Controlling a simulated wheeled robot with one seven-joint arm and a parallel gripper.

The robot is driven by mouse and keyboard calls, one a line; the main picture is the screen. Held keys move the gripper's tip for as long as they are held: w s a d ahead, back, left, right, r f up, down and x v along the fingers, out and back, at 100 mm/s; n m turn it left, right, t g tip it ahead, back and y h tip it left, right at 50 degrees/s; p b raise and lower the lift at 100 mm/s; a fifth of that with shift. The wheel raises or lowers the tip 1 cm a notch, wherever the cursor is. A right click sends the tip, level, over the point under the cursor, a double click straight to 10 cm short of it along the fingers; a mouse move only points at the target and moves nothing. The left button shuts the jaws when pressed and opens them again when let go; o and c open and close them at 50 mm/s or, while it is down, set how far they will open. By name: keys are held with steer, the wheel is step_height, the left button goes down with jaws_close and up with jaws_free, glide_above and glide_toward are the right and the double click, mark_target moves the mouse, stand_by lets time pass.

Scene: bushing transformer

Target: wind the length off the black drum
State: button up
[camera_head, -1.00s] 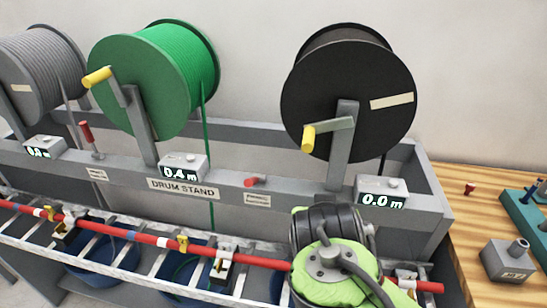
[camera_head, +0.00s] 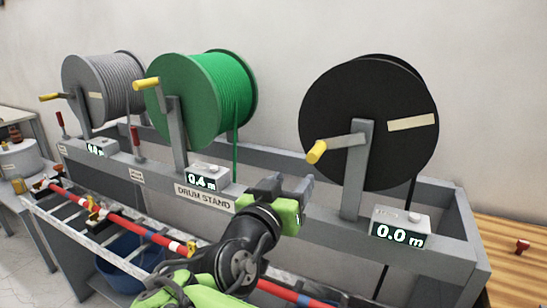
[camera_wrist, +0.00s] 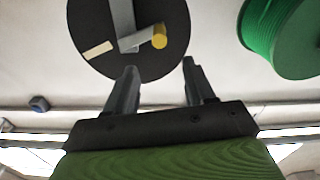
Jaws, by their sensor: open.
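The black drum (camera_head: 345,100) is on the right of the stand in the head view, with a blank pale label on its face. Its crank has a yellow handle (camera_head: 316,152) on the lower left of the drum. A black line hangs from the drum behind the counter box (camera_head: 400,228), which reads 0.0 m. My gripper (camera_head: 288,186) is open and empty, in front of the stand, left of and below the yellow handle. In the wrist view, the fingers (camera_wrist: 158,85) point towards the black drum (camera_wrist: 95,25) and its yellow handle (camera_wrist: 159,37), without touching them.
The green drum (camera_head: 205,95), its counter (camera_head: 208,176) reading 0.4 m, and the grey drum (camera_head: 98,88) stand to the left. A red lever (camera_head: 137,143) rises from the stand's rail. A blue bin (camera_head: 125,272) sits below. A wooden bench (camera_head: 510,240) is at right.

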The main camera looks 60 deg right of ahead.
mark_target(315, 155)
steer(key=d+p, duration=0.1)
steer(key=d, duration=0.3)
steer(key=w+d+p, duration=0.1)
steer(key=d, duration=0.4)
steer(key=w+d, duration=0.1)
steer(key=d, duration=0.4)
steer(key=shift+d+p, duration=0.1)
steer(key=shift+p, duration=0.3)
jaws_close()
